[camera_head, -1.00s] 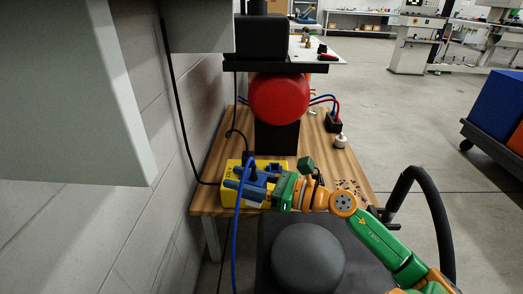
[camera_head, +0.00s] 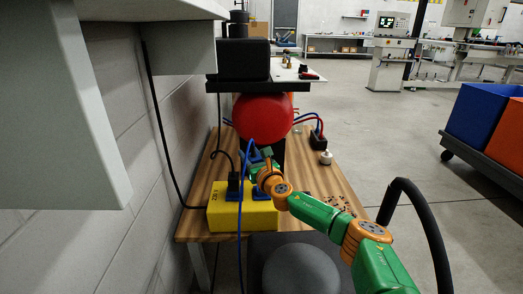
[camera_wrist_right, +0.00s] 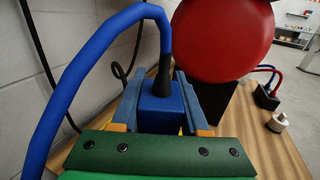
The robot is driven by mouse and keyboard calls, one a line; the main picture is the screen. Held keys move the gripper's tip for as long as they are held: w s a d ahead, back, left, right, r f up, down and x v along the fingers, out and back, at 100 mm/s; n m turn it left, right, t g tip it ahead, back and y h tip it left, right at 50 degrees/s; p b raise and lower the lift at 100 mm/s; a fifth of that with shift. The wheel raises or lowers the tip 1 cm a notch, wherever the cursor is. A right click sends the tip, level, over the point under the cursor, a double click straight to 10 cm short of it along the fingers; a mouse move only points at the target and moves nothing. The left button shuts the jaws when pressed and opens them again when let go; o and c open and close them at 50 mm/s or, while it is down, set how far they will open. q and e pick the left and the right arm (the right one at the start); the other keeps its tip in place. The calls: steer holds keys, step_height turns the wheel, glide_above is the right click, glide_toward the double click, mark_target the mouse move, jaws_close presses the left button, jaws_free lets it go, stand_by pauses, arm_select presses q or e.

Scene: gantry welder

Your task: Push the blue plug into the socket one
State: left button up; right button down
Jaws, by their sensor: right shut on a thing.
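The blue plug (camera_wrist_right: 158,108) is between the two fingers of my right gripper (camera_wrist_right: 165,105) in the right wrist view, with a black collar and thick blue cable rising from its top. In the head view my right gripper (camera_head: 258,158) is shut on it, above and behind the yellow socket box (camera_head: 228,219). The plug is mostly hidden there by the fingers. A blue socket (camera_head: 262,194) is on top of the box, below the gripper. A black plug (camera_head: 233,184) stands in the box's left part. Which socket is number one cannot be read. My left gripper is not in view.
The box stands on the wooden table's (camera_head: 334,184) front left. A red round thing (camera_head: 263,117) is close behind the gripper. A grey cabinet hangs at upper left beside the wall. A black power block (camera_head: 318,142) and a white knob (camera_head: 326,157) are at right.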

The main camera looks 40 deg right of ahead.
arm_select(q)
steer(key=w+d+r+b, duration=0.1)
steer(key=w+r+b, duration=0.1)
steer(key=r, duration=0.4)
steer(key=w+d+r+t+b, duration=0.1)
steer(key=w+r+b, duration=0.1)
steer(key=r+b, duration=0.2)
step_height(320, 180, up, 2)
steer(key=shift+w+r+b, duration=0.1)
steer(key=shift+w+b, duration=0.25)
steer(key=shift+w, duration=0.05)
arm_select(e)
steer(key=w+d+f+m+g+h, duration=0.1)
steer(key=d+f+m+g+h, duration=0.2)
steer(key=d+f+m+h, duration=0.1)
step_height(320, 180, down, 2)
steer(key=shift+w+d+f+h, duration=0.15)
steer(key=shift+w+d+h, duration=0.1)
steer(key=shift+d+h, duration=0.75)
arm_select(q)
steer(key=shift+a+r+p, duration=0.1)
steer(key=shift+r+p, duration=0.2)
steer(key=shift+p, duration=0.1)
arm_select(e)
steer(key=shift+s, duration=0.15)
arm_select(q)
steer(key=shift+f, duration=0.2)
arm_select(e)
steer(key=shift+f, duration=0.1)
